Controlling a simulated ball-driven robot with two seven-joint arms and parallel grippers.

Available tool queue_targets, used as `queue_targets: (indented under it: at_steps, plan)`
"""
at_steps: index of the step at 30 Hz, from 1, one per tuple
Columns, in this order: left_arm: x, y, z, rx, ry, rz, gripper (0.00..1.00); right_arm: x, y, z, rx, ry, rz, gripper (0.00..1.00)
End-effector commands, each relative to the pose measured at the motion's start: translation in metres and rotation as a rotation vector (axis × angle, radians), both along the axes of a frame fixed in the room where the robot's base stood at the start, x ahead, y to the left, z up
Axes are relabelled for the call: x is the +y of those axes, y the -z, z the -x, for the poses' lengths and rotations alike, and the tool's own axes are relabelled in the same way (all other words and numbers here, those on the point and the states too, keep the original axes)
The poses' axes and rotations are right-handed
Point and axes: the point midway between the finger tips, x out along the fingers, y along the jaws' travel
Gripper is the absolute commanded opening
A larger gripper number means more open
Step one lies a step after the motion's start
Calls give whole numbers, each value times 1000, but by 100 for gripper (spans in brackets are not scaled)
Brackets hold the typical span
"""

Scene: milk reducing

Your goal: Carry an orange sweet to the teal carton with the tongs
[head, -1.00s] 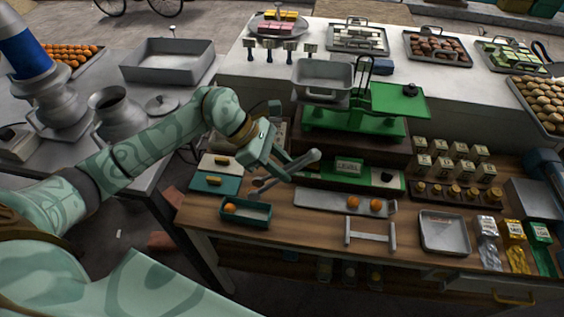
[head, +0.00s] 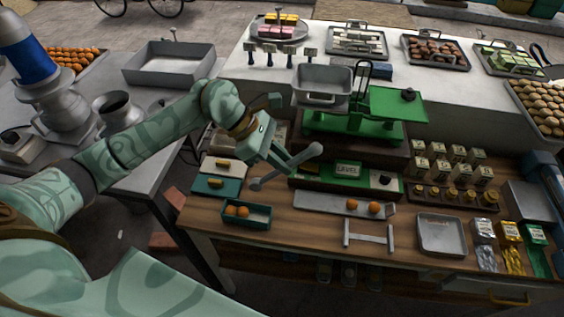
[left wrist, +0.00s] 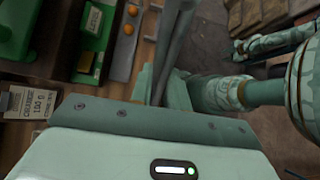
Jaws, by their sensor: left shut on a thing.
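My left gripper (head: 274,160) is shut on the grey tongs (head: 309,153), held tilted above the bench. Two grey tong arms (left wrist: 172,45) also show in the left wrist view. The teal carton (head: 247,224) stands at the front left of the bench, below and left of the tongs. Two orange sweets (head: 237,211) lie inside it, side by side at its left. The tongs are apart from the carton and hold no visible sweet. A long grey tray (head: 326,202) right of the carton holds two more orange sweets (head: 364,206).
A green level box (head: 347,172) stands behind the tray, with a green balance scale (head: 352,125) behind it. A low grey stand (head: 368,238) and a square metal pan (head: 441,234) lie right of the carton. Small cartons (head: 466,153) fill the right side.

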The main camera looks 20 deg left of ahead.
Motion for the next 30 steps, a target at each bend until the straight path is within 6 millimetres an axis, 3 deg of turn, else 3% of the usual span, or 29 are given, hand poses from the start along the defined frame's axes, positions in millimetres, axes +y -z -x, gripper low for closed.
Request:
queue_targets:
  at_steps: [18,30]
  plan:
    - [0,-77,0,-2,1,0,0,0,-42,-1,-3,0,0,36]
    - [0,-86,0,0,0,0,0,0,-45,-1,-3,0,1,36]
